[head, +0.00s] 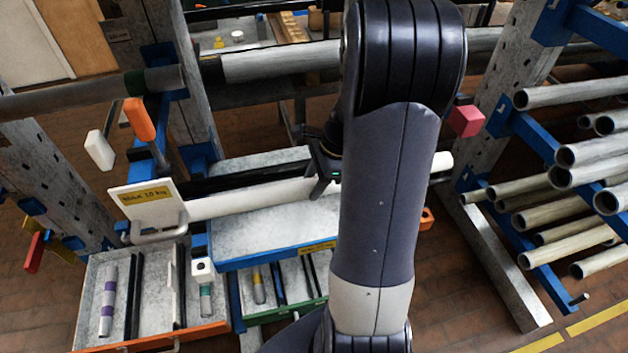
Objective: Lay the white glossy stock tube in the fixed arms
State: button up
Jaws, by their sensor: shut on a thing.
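The white glossy tube (245,199) lies level across the middle of the head view. Its left end is by a sign plate, and its right end (440,162) shows beyond my arm. My arm hides part of its length. My gripper (322,182) is shut on the tube near its middle, though the fingers are partly hidden. Blue arms with coloured end caps stick out of the grey uprights on the left; one has an orange cap (139,119) and one a white cap (99,150). I cannot tell whether the tube touches any arm.
A "MAX 10 kg" sign (148,200) stands at the tube's left end. Below are a blue-edged grey shelf (270,232) and an open orange-fronted drawer (140,278). A long grey pipe (280,62) crosses behind. Several pipes (570,95) rest on the right rack beside a red block (466,121).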

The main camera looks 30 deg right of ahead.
jog(key=shift+f+b, duration=3.3)
jog(key=shift+f, duration=1.5)
jog(key=o, duration=1.4)
jog(key=v, duration=1.1)
jog(key=shift+f, duration=0.1)
